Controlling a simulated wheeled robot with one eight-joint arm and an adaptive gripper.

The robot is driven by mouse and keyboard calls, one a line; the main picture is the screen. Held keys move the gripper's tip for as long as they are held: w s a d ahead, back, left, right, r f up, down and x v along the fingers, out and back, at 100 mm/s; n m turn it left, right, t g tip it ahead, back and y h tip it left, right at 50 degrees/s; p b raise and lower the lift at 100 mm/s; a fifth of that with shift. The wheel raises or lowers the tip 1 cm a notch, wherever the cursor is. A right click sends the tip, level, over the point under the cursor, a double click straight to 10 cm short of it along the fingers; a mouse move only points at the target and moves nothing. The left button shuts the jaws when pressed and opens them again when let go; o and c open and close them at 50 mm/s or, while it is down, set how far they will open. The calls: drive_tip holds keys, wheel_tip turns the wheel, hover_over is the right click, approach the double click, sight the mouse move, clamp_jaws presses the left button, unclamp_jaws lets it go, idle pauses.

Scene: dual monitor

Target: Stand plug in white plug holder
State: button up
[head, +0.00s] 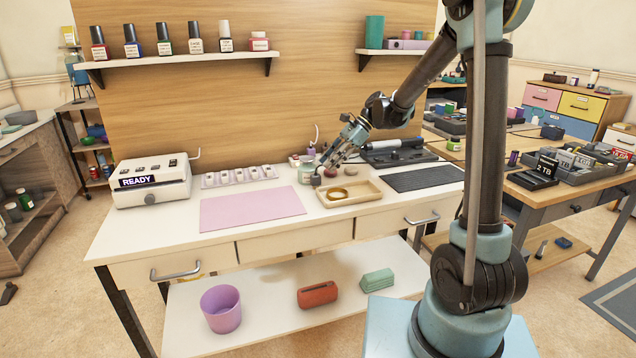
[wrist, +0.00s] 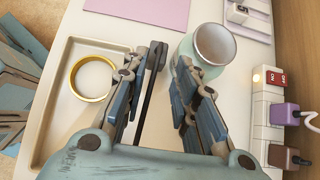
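A white power strip (wrist: 266,112) with a red switch marked ON and OFF lies at the right of the wrist view. A purple plug (wrist: 285,115) with a pale cord sits at its side, and a brown plug (wrist: 283,155) sits below. In the head view the purple plug (head: 311,151) is at the desk's back. A row of white units (head: 240,176) stands left of it; I cannot tell whether this is the plug holder. My gripper (wrist: 169,58) is open, with nothing seen between its fingers, left of the strip. It also shows in the head view (head: 318,176).
A pale green jar (wrist: 187,45) stands close by my right finger. A wooden tray (wrist: 52,112) holding a gold ring (wrist: 75,92) lies on the left. The pink mat (head: 250,208) is clear. A white device (head: 152,184) reading READY stands at the desk's left.

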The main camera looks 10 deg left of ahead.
sight(319, 174)
drive_tip(key=shift+x, duration=2.85)
drive_tip(key=shift+a+r, duration=0.1)
drive_tip(key=shift+r, duration=0.1)
clamp_jaws()
